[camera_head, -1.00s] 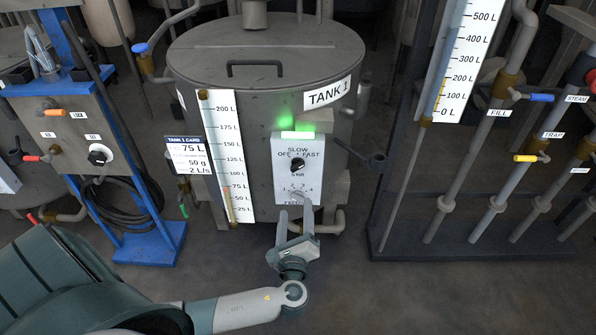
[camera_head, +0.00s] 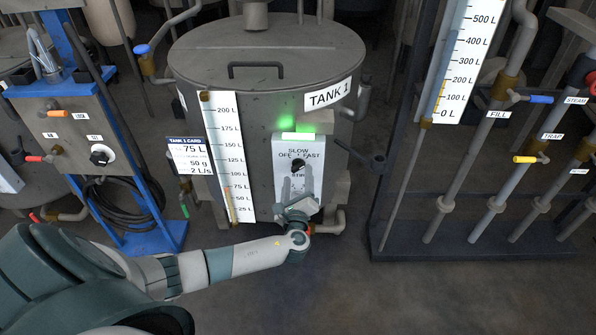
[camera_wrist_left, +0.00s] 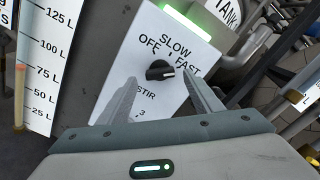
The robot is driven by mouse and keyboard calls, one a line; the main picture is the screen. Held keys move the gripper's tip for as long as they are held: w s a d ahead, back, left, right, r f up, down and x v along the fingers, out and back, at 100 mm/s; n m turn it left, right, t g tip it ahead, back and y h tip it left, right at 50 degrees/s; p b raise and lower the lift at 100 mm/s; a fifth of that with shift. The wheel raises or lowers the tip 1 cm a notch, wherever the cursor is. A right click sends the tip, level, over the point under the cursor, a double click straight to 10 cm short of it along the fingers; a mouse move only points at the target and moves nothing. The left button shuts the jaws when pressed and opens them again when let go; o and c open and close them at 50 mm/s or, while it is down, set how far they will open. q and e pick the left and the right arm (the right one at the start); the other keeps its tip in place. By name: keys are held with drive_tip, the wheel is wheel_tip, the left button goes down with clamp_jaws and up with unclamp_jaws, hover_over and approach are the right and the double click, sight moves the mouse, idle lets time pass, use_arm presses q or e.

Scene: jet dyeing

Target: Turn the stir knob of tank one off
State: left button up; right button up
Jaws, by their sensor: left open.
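Tank one (camera_head: 265,80) is a grey lidded tank labelled TANK 1. Its white panel (camera_head: 313,150) carries a small black stir knob (camera_head: 297,163) below the words OFF, SLOW and FAST. In the wrist view the black knob (camera_wrist_left: 160,70) has its light mark toward the FAST side. My left gripper (camera_head: 297,178) is in front of the panel, fingers pointing up at it. In the wrist view the left gripper (camera_wrist_left: 158,75) is open, with the knob between the fingertips in the picture. I cannot tell whether the fingers touch it. The lower panel is partly hidden by the gripper.
A green light (camera_head: 297,136) glows atop the panel. A white level scale (camera_head: 228,160) and the tank 1 card (camera_head: 190,156) are to the left. A dark handle (camera_head: 375,161) sticks out to the right. Pipes with valves (camera_head: 530,159) stand further right.

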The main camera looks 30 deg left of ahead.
sight(298, 170)
use_arm(q)
drive_tip(key=x, duration=0.3)
drive_tip(key=shift+w+a, duration=0.1)
use_arm(e)
drive_tip(key=shift+s+f, duration=0.1)
drive_tip(key=shift+s, duration=0.3)
drive_tip(key=shift+s, duration=0.1)
use_arm(q)
drive_tip(key=shift+c, duration=0.3)
drive_tip(key=c, duration=1)
use_arm(e)
drive_tip(key=shift+s, duration=0.1)
